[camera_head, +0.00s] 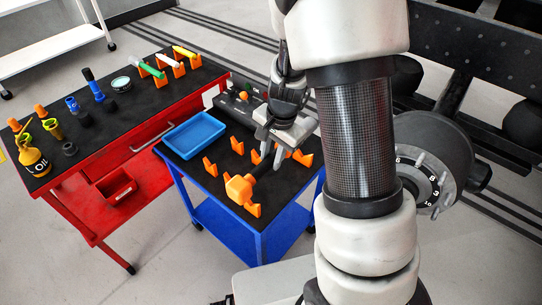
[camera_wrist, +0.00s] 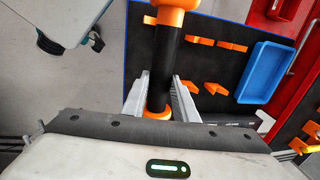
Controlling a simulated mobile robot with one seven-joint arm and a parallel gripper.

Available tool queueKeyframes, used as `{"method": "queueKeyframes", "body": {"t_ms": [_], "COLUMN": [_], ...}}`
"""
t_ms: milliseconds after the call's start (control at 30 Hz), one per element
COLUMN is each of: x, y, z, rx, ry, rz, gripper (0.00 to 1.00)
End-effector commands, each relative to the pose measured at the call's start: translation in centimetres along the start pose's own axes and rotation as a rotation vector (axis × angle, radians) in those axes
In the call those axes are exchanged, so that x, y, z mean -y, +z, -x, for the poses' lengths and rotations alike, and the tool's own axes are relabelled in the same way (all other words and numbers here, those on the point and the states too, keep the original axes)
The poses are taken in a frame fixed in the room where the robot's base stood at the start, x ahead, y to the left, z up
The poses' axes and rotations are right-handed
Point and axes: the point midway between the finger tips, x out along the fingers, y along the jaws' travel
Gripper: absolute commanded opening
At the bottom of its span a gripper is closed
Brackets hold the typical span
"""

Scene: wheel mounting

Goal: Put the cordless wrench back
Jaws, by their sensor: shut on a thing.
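The cordless wrench has an orange head (camera_head: 238,188) and a black body; it also shows in the wrist view (camera_wrist: 165,62). My gripper (camera_head: 277,160) is shut on the black body, with one finger on each side in the wrist view (camera_wrist: 160,98). The wrench lies roughly level over the black top of the blue cart (camera_head: 196,190), its head near the cart's front edge. Orange holders stand beside it, including one (camera_head: 210,167) to the left. An orange piece (camera_wrist: 150,20) shows by the head. I cannot tell whether the wrench touches a holder.
A blue tray (camera_head: 193,135) lies at the cart's back left. A red workbench (camera_head: 100,205) with tools, bottles and orange holders stands to the left. A wheel hub with studs (camera_head: 425,185) is at the right, behind my arm. Grey floor in front is clear.

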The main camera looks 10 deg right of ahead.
Motion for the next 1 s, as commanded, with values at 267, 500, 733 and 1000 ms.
{"method": "queueKeyframes", "body": {"t_ms": [267,500,733,1000], "x": [0.1,0.1,0.0,-0.4], "y": [-0.1,-0.1,-0.1,-0.1], "z": [0.1,0.1,-0.8,-2.9], "rx": [-0.003,-0.003,-0.003,-0.002], "ry": [-0.004,-0.004,-0.004,-0.004], "rz": [-0.006,-0.007,-0.006,-0.006], "gripper": [0.0,0.0,0.0,0.0]}}
